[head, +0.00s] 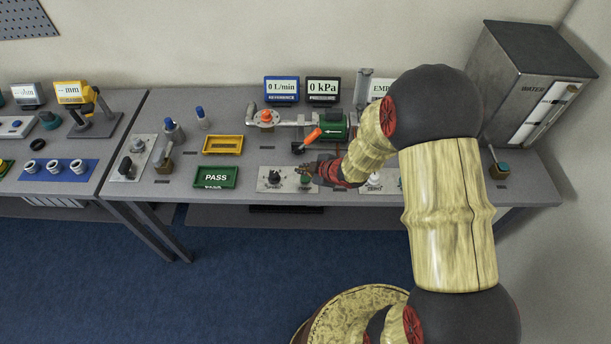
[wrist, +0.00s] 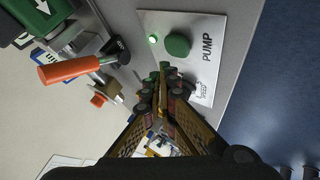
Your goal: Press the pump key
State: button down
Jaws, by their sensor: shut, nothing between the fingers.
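I see a gap between tips and key in the picture, but cannot judge the height. In the head view my gripper (head: 309,171) is over the right part of the panel (head: 266,186) and largely hides the key there.
An orange lever (wrist: 68,68) on the pipe rig stands close beside my gripper; it also shows in the head view (head: 313,135). Displays read 0 L/min (head: 282,88) and 0 kPa (head: 323,88). A green PASS tray (head: 216,177) lies left. A water tank (head: 525,85) stands right.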

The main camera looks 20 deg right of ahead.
aim_at(304, 179)
jog(key=shift+r+p, duration=1.5)
jog(key=shift+r, duration=0.5)
